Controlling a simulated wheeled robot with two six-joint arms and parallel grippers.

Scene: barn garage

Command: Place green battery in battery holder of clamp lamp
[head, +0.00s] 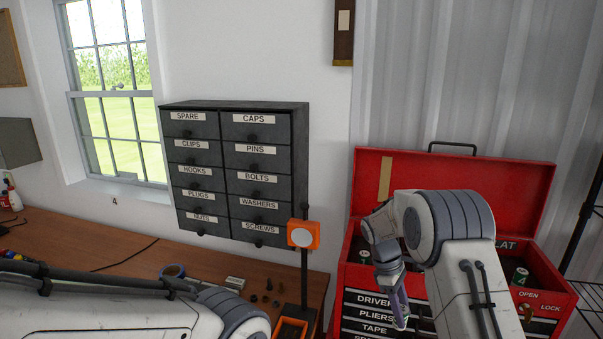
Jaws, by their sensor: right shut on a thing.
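The clamp lamp has an orange square head (303,234) with a round white lens on a dark post. Its orange-rimmed base (290,328) is at the bottom edge of the head view, partly cut off, so the inside of the battery holder is hard to see. My right gripper (401,318) points down in front of the red toolbox, right of the lamp. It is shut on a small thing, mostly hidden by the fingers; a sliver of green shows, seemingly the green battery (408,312). My left arm crosses the lower left; its gripper is out of view.
The red toolbox (455,190) stands open with labelled drawers; a dark green cylinder (520,276) sits in its top. Grey labelled drawers (240,170) hang on the wall. Blue tape (173,270) and several small hardware pieces lie on the wooden bench (70,240).

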